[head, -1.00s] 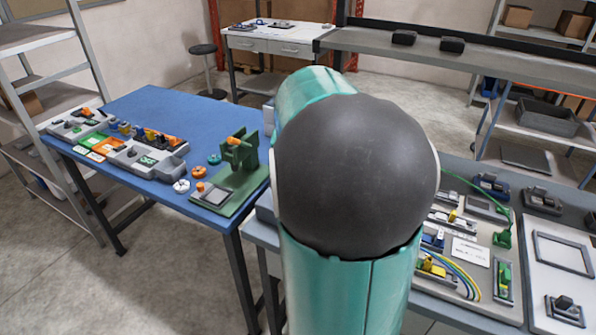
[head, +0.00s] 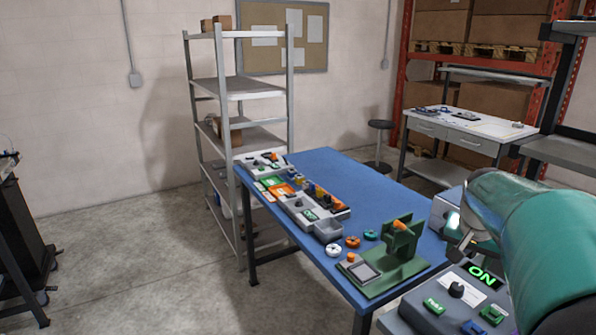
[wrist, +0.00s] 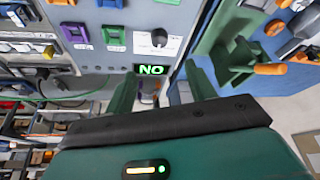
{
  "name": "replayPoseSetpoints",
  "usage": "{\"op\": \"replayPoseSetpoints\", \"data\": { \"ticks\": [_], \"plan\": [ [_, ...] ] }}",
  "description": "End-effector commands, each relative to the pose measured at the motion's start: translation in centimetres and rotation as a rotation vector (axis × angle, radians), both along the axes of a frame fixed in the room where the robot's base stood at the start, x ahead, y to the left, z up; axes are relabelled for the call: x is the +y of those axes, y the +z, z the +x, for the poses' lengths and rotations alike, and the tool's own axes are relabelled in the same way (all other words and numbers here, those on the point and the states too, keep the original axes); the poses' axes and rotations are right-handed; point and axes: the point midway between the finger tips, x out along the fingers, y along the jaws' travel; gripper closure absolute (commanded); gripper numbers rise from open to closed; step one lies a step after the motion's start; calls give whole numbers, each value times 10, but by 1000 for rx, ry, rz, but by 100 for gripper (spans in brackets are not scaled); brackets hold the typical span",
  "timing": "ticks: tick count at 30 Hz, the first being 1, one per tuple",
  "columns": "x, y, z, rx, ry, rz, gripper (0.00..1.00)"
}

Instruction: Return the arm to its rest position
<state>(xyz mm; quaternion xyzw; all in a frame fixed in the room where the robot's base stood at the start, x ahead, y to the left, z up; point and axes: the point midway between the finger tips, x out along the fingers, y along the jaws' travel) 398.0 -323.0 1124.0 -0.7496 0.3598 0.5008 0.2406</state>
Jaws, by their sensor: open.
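My arm (head: 555,225) shows teal at the right edge of the head view, bent over the right side of the scene. My gripper (wrist: 160,88) shows in the wrist view as two dark green fingers, spread apart, with nothing visibly held between them. Beyond the fingertips is a grey control box with a lit ON display (wrist: 151,69), upside down in this view. The same grey box (head: 455,310) stands below my arm in the head view. My fingertips cannot be made out in the head view.
A blue table (head: 330,170) holds a green stand (head: 400,258), small round parts and a row of trays. A grey shelf (head: 237,90) stands behind it. The floor (head: 150,265) at left is clear.

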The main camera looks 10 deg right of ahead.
Motion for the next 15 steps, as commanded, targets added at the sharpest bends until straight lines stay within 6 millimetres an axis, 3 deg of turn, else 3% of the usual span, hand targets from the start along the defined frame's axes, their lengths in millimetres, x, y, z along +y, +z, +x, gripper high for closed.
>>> {"op": "replayPoseSetpoints", "data": {
  "ticks": [2,5,11,15],
  "plan": [
    [9,2,1,-6,20,2,45],
    [40,6,1,-20,88,11,45],
    [144,15,-13,-59,340,27,45],
    [215,13,-38,-77,530,18,45]
  ]
}}
